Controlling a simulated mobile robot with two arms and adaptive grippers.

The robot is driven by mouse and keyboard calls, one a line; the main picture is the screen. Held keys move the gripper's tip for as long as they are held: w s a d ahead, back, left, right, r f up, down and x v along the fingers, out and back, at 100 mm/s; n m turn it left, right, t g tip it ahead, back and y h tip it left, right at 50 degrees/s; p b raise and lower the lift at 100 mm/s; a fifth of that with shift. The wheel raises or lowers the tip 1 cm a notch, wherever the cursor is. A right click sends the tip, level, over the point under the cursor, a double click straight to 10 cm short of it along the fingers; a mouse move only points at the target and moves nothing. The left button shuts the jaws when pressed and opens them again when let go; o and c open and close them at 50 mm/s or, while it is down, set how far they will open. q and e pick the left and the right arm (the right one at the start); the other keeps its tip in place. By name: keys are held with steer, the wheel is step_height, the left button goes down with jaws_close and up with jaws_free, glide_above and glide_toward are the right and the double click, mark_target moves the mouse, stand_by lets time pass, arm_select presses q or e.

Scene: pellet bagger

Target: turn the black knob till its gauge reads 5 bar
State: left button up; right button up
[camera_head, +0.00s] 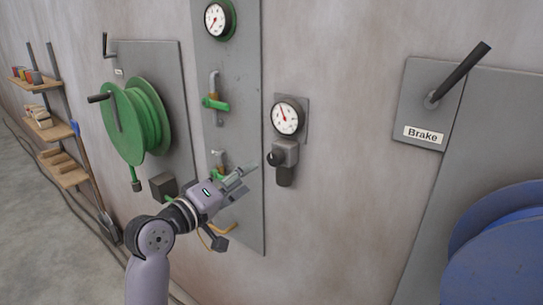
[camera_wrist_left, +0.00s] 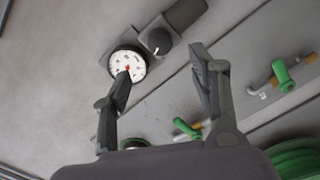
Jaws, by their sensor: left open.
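The black knob (camera_head: 273,158) sits on the front of a grey regulator body (camera_head: 286,153) on the wall. It also shows in the left wrist view (camera_wrist_left: 160,42), with a pale mark on its face. The round white gauge (camera_head: 285,118) is mounted right above the regulator; it shows in the left wrist view too (camera_wrist_left: 127,64). Its red needle is visible, but the figures are too small to read. My left gripper (camera_head: 240,205) is open and empty, left of and below the knob, apart from it. In the left wrist view its fingers (camera_wrist_left: 163,78) stand spread below the knob. My right gripper is not in view.
A grey panel (camera_head: 233,90) with another gauge (camera_head: 216,19) and green-handled valves (camera_head: 216,103) stands left of the regulator. A green hose reel (camera_head: 147,118) is further left. A Brake lever (camera_head: 460,74) and blue drum (camera_head: 500,250) are at right. Wall between is bare.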

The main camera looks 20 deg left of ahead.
mark_target(272, 161)
arm_select(q)
steer(key=p+x, duration=0.3)
steer(key=x, duration=0.8)
steer(key=shift+f, duration=0.1)
steer(key=shift+c, duration=0.3)
steer(key=c, duration=1.1)
